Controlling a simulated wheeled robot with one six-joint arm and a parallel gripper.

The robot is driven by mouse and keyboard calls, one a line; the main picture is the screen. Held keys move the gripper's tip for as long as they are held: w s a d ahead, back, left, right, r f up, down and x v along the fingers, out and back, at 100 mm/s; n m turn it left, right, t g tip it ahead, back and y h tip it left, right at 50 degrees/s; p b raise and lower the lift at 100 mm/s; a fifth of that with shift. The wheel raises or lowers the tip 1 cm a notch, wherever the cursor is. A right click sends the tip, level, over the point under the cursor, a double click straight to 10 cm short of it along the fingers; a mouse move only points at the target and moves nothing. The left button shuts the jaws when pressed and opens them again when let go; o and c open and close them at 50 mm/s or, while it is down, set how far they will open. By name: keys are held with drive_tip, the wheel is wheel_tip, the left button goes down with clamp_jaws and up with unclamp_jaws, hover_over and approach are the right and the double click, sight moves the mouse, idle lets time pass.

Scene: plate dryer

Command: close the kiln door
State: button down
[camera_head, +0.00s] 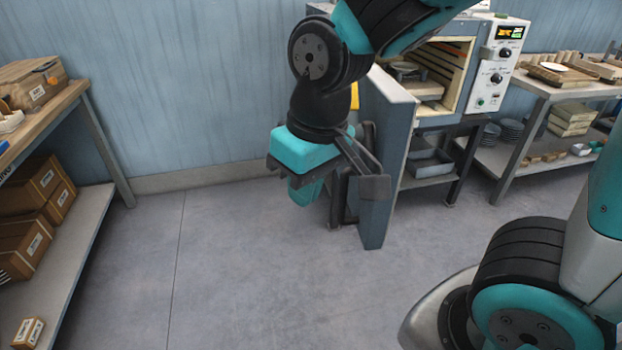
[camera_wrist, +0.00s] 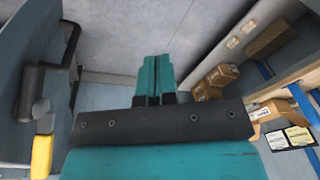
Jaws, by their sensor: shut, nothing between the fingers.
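The kiln (camera_head: 452,80) stands against the back wall with its chamber open to view. Its grey-blue door (camera_head: 376,228) is swung wide open, standing out toward me on the chamber's left side. In the wrist view the door (camera_wrist: 22,55) fills the left edge, with a black bar handle (camera_wrist: 30,92) on its outer face and a yellow part (camera_wrist: 42,155) below. My gripper (camera_head: 305,192) points down beside the door's outer face, left of it. Its teal fingers (camera_wrist: 155,75) are shut and empty, apart from the handle.
A control panel (camera_head: 497,70) is on the kiln's right side. A shelf table (camera_head: 540,90) with trays stands at the right. A wooden bench (camera_head: 75,92) with boxes (camera_head: 45,190) below stands at the left. The floor (camera_head: 230,270) between is clear.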

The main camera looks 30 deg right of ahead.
drive_tip(key=w+d+f+m+t+h+b, duration=0.1)
drive_tip(key=w+d+f+m+h, duration=0.25)
drive_tip(key=w, duration=0.35)
drive_tip(key=w+d+f+m+t+h+b, duration=0.1)
drive_tip(key=w+d+f+m+h+b, duration=0.2)
drive_tip(key=w, duration=0.4)
drive_tip(key=w+d+f+h+p, duration=0.1)
drive_tip(key=w+d+f+p, duration=0.1)
drive_tip(key=d+f, duration=0.7)
drive_tip(key=shift+w+d+h, duration=0.15)
drive_tip(key=shift+d+h, duration=0.2)
drive_tip(key=shift+d, duration=0.25)
drive_tip(key=shift+f, duration=0.1)
